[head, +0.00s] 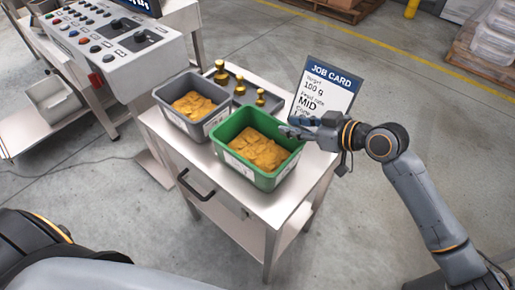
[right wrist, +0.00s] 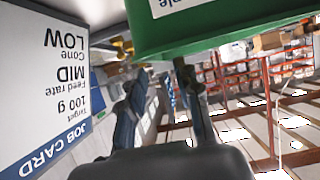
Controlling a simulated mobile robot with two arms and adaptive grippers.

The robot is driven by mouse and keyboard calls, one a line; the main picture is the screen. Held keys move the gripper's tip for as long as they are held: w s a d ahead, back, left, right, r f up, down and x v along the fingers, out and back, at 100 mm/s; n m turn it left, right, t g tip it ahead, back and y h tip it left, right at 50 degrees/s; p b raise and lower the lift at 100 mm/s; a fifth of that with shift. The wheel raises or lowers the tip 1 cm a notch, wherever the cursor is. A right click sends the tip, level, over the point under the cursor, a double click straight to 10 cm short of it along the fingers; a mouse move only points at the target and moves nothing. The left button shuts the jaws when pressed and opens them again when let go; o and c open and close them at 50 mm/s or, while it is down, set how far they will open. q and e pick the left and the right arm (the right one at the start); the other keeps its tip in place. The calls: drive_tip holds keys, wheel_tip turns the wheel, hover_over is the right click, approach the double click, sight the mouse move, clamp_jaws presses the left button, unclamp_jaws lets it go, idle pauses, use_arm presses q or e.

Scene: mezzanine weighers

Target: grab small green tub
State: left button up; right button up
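The small green tub (head: 264,182) stands upright on the steel cart, filled with golden-brown chip-like pieces, with a white label on its front. In the right wrist view its green wall (right wrist: 220,22) fills the top right. My right gripper (head: 289,127) is at the tub's right rim, coming in from the right. In the right wrist view its two fingers (right wrist: 160,68) are apart with nothing held between them. I cannot tell whether a fingertip touches the rim. My left gripper is out of view.
A grey tub (head: 176,117) of similar pieces stands left of the green one. Brass weights (head: 240,86) sit on a tray behind. A job card (head: 326,88) stands close behind my right gripper. A control panel (head: 110,45) is at upper left.

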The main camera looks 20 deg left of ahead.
sight(275, 121)
drive_tip(key=shift+w+p+x, duration=0.2)
drive_tip(key=shift+p+x, duration=0.15)
drive_tip(key=shift+x, duration=1.45)
drive_tip(key=shift+w+p+x, duration=0.2)
drive_tip(key=shift+p+x, duration=0.15)
drive_tip(key=shift+x, duration=1.4)
drive_tip(key=shift+d, duration=0.15)
clamp_jaws()
